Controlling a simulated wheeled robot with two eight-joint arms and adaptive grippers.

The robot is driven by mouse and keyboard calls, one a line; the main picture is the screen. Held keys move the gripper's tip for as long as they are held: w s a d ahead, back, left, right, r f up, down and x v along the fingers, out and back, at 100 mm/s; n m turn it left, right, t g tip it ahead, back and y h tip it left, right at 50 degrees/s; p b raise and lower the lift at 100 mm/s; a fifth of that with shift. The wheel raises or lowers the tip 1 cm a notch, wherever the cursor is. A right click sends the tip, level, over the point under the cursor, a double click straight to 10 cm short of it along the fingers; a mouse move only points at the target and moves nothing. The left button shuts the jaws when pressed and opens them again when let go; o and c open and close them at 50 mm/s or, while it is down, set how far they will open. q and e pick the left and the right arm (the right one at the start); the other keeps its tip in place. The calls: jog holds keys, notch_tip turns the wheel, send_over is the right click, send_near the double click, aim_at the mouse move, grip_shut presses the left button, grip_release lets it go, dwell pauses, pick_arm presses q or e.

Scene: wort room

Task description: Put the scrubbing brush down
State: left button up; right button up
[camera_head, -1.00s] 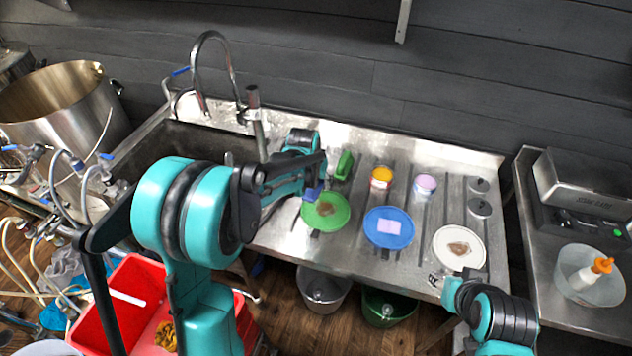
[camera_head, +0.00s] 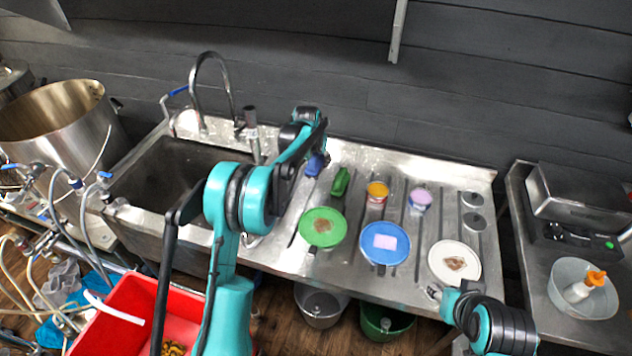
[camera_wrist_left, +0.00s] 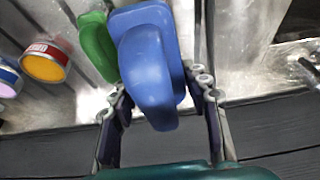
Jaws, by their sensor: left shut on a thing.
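My left gripper (camera_head: 317,152) is at the back of the steel drainboard, shut on the blue scrubbing brush (camera_head: 315,165). In the left wrist view the blue brush (camera_wrist_left: 150,65) sits between the two fingers (camera_wrist_left: 160,125). Whether its underside touches the board cannot be told. A green brush (camera_head: 340,182) stands just right of it, also close beside it in the wrist view (camera_wrist_left: 97,46). My right gripper (camera_head: 436,292) is at the front edge near the white plate; its fingers are too small to read.
The drainboard (camera_head: 290,255) holds a green plate (camera_head: 322,228), a blue plate (camera_head: 386,243), a white plate (camera_head: 454,262), an orange tub (camera_head: 377,193) and a lilac tub (camera_head: 420,198). The sink (camera_head: 160,185) lies left. The back wall is close behind the left gripper.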

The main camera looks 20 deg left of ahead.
pick_arm(q)
jog(key=w, duration=0.2)
jog(key=shift+w+a, duration=0.35)
jog(key=shift+a, duration=0.05)
jog(key=shift+w+a+f, duration=0.1)
jog(key=shift+w+f, duration=0.15)
jog(key=shift+f, duration=0.05)
notch_tip(320, 180, down, 10)
jog(key=shift+r+b, duration=0.25)
jog(key=shift+b, duration=0.85)
jog(key=shift+f, duration=0.1)
jog(key=shift+f, duration=0.2)
jog(key=o, duration=1.2)
jog(key=shift+r, duration=0.1)
